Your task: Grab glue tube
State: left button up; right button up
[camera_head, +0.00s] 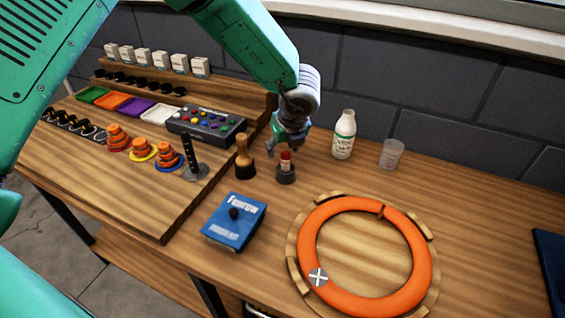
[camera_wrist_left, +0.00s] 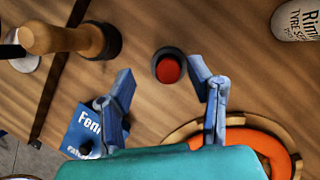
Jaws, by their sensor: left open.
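The glue tube (camera_head: 285,163) is small with a red cap and stands upright in a dark round holder (camera_head: 286,177) on the bench. In the left wrist view its red cap (camera_wrist_left: 168,69) shows from above, inside the dark ring of the holder. My left gripper (camera_head: 287,145) is open and empty, just above the tube. In the left wrist view the fingers of the left gripper (camera_wrist_left: 163,82) are spread to either side below the cap, and I see no contact. The lower part of the tube is hidden in the holder. My right gripper is not in view.
A wooden-handled tool (camera_head: 243,158) stands close left of the tube. A white bottle (camera_head: 344,137) and a clear cup (camera_head: 391,154) stand to the right. A blue box (camera_head: 234,221) and an orange ring (camera_head: 414,243) in a wooden cradle lie in front. A control panel (camera_head: 208,124) is behind left.

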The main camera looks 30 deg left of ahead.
aim_at(285, 153)
pick_arm(q)
jog(key=shift+w+f, duration=0.25)
jog(key=shift+f, duration=0.95)
jog(key=shift+w+d+f, duration=0.2)
jog(key=shift+f, duration=0.05)
jog(key=shift+d, duration=0.4)
jog(key=shift+c, duration=0.5)
jog(key=shift+a, duration=0.15)
jog(key=c, duration=0.7)
jog(key=shift+a, duration=0.25)
jog(key=shift+c, duration=1.2)
jog(key=shift+s+a+f, duration=0.1)
jog(key=shift+a, duration=0.2)
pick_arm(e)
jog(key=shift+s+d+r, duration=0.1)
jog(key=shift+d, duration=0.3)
